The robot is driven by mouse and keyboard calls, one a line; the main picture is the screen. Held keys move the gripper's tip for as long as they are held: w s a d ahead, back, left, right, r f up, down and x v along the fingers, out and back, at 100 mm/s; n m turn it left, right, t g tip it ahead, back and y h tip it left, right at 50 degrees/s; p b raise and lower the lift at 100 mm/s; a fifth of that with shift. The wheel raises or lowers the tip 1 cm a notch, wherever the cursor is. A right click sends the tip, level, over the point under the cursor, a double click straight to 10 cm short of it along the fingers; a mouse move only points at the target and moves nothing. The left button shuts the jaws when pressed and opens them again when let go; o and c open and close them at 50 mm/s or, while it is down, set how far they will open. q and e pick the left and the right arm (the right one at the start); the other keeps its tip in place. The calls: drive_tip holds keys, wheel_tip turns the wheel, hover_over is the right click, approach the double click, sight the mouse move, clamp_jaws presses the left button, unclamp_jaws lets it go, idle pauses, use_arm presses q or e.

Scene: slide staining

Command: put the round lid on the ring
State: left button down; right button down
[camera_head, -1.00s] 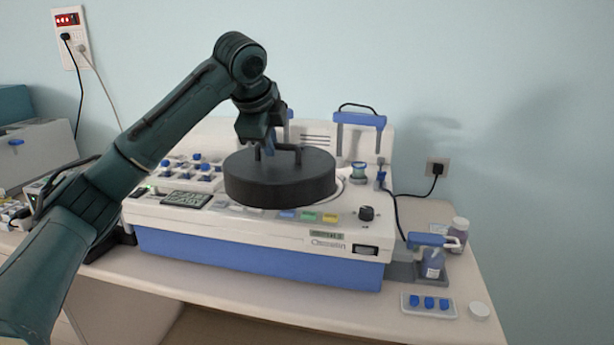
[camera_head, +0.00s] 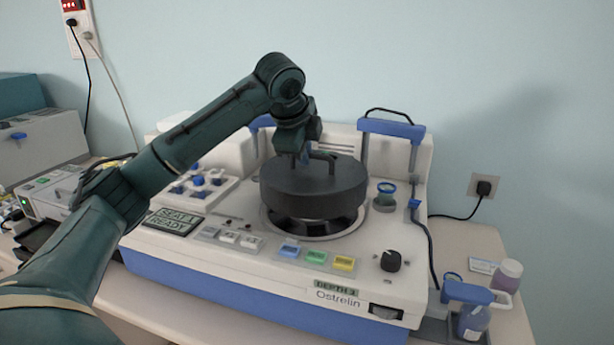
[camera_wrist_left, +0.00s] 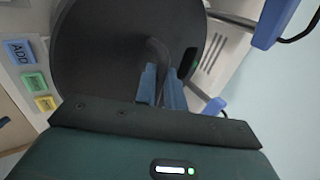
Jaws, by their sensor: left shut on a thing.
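The round lid (camera_head: 313,192) is a thick dark disc with a bar handle on top. My left gripper (camera_head: 305,158) is shut on the lid's handle from above. In the left wrist view the blue fingertips (camera_wrist_left: 163,88) close around the handle, and the lid (camera_wrist_left: 105,50) fills the upper left. The ring (camera_head: 350,231) is a pale metal ring set in the top of the white machine. The lid is over it, with dark parts visible between lid and ring. I cannot tell whether the lid touches them. My right gripper does not show.
The white and blue machine (camera_head: 262,262) has coloured buttons, a black knob (camera_head: 390,260) and a display reading "SEAT 1 READY" (camera_head: 173,221). A blue-handled frame (camera_head: 391,129) rises behind the lid at right. Bottles (camera_head: 507,275) stand at the table's right end.

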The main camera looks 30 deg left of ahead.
sight(305, 171)
use_arm(q)
drive_tip(key=shift+w+f, duration=0.1)
drive_tip(key=shift+f, duration=0.6)
wheel_tip(305, 171, down, 3)
drive_tip(key=shift+f, duration=0.15)
drive_tip(key=c, duration=1.5)
unclamp_jaws()
